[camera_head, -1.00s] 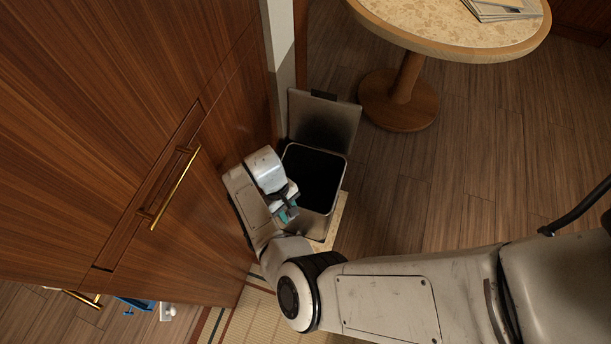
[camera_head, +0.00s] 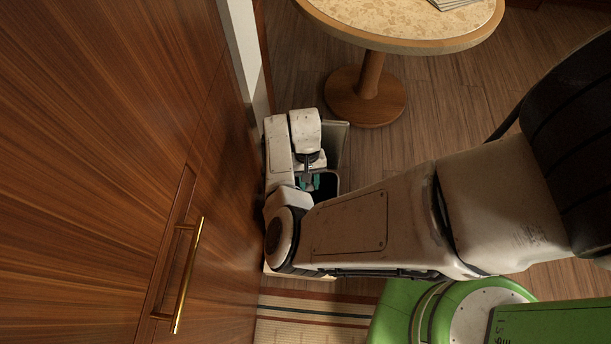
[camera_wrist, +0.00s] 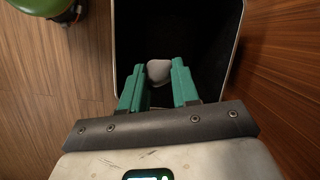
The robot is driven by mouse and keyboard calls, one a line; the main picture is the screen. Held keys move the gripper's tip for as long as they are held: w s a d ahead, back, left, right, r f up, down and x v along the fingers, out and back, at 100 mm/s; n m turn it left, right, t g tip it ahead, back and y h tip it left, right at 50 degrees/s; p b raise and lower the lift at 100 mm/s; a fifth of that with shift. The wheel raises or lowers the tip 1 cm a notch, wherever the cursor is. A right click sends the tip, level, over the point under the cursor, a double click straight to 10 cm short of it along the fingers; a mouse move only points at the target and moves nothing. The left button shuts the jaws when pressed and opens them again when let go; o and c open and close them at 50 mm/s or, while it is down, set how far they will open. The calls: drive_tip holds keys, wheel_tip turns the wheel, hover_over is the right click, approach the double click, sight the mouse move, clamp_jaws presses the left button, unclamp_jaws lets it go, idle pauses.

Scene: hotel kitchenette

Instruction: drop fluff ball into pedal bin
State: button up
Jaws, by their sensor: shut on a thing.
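My gripper (camera_wrist: 158,82) has green fingers shut on the fluff ball (camera_wrist: 159,71), a small grey lump between the fingertips in the wrist view. In the head view my gripper (camera_head: 310,183) is over the bin's opening, and the ball cannot be made out there. The pedal bin (camera_head: 326,183) is a metal bin with a dark inside and its lid (camera_head: 341,140) standing open at the back. My arm hides much of it. In the wrist view the bin's rim (camera_wrist: 234,45) surrounds the dark opening behind the ball.
A tall wooden cabinet with a brass handle (camera_head: 188,275) stands close on the left. A round table (camera_head: 400,25) on a wooden pedestal stands behind the bin. A striped mat (camera_head: 310,318) lies in front. Bare wooden floor (camera_head: 430,110) lies to the right.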

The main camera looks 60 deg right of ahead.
drive_tip(key=shift+f+b, duration=2.1)
drive_tip(key=shift+f, duration=0.15)
drive_tip(key=o, duration=1.1)
drive_tip(key=shift+r, duration=0.15)
drive_tip(key=p+v, duration=0.1)
drive_tip(key=v, duration=0.9)
drive_tip(key=shift+w+d+r+p, duration=0.1)
drive_tip(key=shift+r+p, duration=0.2)
drive_tip(key=shift+p, duration=0.1)
